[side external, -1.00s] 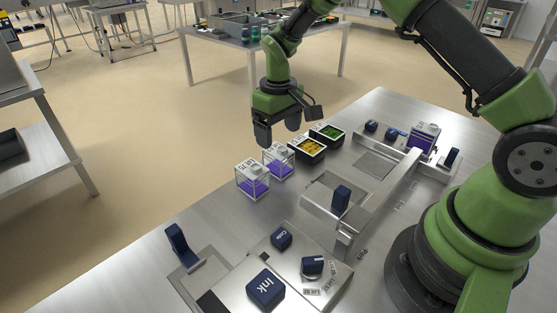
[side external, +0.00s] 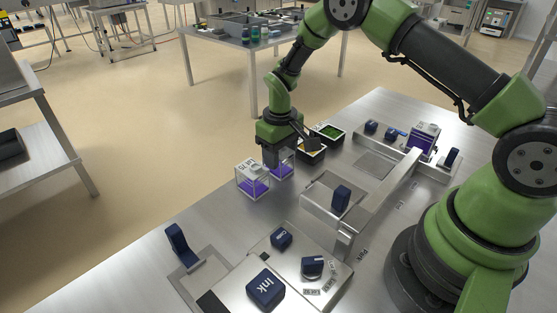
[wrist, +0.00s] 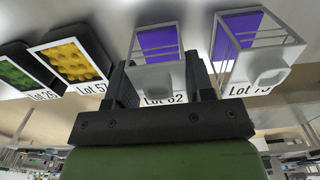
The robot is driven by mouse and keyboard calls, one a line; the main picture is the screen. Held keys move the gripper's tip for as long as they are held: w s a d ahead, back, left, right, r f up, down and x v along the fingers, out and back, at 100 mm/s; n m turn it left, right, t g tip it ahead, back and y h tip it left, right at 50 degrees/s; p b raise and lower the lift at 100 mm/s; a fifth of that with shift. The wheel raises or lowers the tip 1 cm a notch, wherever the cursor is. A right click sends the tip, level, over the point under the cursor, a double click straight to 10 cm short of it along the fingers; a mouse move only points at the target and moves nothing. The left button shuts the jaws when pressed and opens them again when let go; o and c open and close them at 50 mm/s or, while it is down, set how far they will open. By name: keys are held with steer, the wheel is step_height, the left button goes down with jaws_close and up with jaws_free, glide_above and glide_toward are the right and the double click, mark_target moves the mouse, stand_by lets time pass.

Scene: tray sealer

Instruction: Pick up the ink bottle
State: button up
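A dark blue block marked "Ink" (side external: 266,289) sits on the metal panel at the front of the side view. Two clear-framed boxes with purple contents stand at the table's left edge: a nearer one (side external: 252,183) and one under my gripper (side external: 271,161). In the wrist view, the box labelled Lot 62 (wrist: 158,72) lies between my gripper's fingers (wrist: 164,88), one on each side. The fingers look open, with no firm grasp visible. The other purple box (wrist: 255,62) is right of them.
A yellow-filled tray (wrist: 72,60) and a green-filled tray (side external: 328,134) stand close beside the boxes. A machine with a raised metal rail (side external: 385,205) and a purple-fronted unit (side external: 424,140) lies to the right. Bare table (side external: 190,215) is at the front left.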

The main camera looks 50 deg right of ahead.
steer(key=shift+c, duration=0.4)
steer(key=shift+r, duration=0.2)
step_height(320, 180, up, 8)
steer(key=shift+f, duration=0.15)
steer(key=shift+a+r, duration=0.7)
steer(key=shift+r, duration=0.1)
steer(key=s+a, duration=0.4)
steer(key=a, duration=0.5)
steer(key=s+a, duration=0.4)
steer(key=a, duration=0.4)
steer(key=s+a, duration=0.4)
steer(key=a, duration=0.5)
steer(key=shift+w+f, duration=0.15)
steer(key=shift+f, duration=3.65)
steer(key=shift+f, duration=0.2)
